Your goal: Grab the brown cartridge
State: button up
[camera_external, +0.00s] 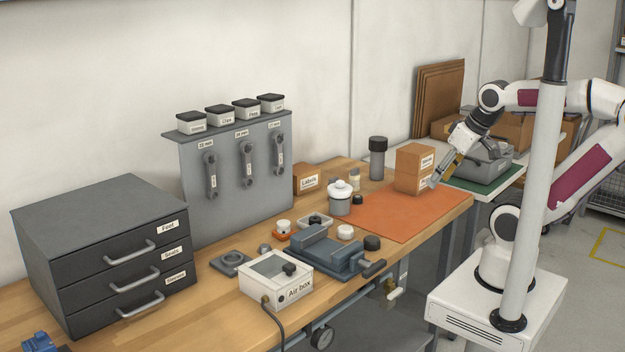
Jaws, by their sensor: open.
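Nothing in view can be clearly made out as a brown cartridge. A brown box (408,181) with white labels stands at the far right end of the orange mat (400,217); it looks like two stacked parts. My gripper (434,183) reaches down from the upper right, with its fingertips beside the right side of this box. The gripper is open; the gap between its fingers is small in this view, and I cannot tell whether they touch the box.
A dark cylinder (377,158), a white-lidded jar (340,198) and small caps stand near the mat. A grey vise (325,254), a white air box (276,280) and a drawer cabinet (105,255) stand further left. The mat's front part is clear.

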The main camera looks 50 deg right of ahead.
jog(key=shift+o, duration=0.6)
jog(key=shift+w, duration=0.1)
jog(key=w+d+r+n+t+h, duration=0.15)
jog(key=w+d, duration=0.35)
jog(key=w, duration=0.6)
jog(key=w+d+r+t+h, duration=0.1)
jog(key=w+d+t, duration=0.1)
jog(key=w+d, duration=0.65)
jog(key=w+d+r+t+h, duration=0.1)
jog(key=w+d+t, duration=0.15)
jog(key=w, duration=1.05)
jog(key=w+f+n+y, duration=0.1)
jog(key=w+f+y, duration=0.2)
jog(key=f, duration=0.4)
jog(key=w+f+n+y, duration=0.2)
jog(key=f+y, duration=0.1)
jog(key=f, duration=0.4)
jog(key=w+f+n+y, duration=0.2)
jog(key=w+f+y, duration=0.1)
jog(key=f, duration=0.4)
jog(key=shift+w+a+f+g+y, duration=0.15)
jog(key=shift+w+f+g+y, duration=0.2)
jog(key=shift+y, duration=0.2)
jog(key=shift+s+a+f+y, duration=0.15)
jog(key=shift+s+f+y, duration=0.2)
jog(key=shift+f, duration=0.15)
jog(key=shift+w+a, duration=0.1)
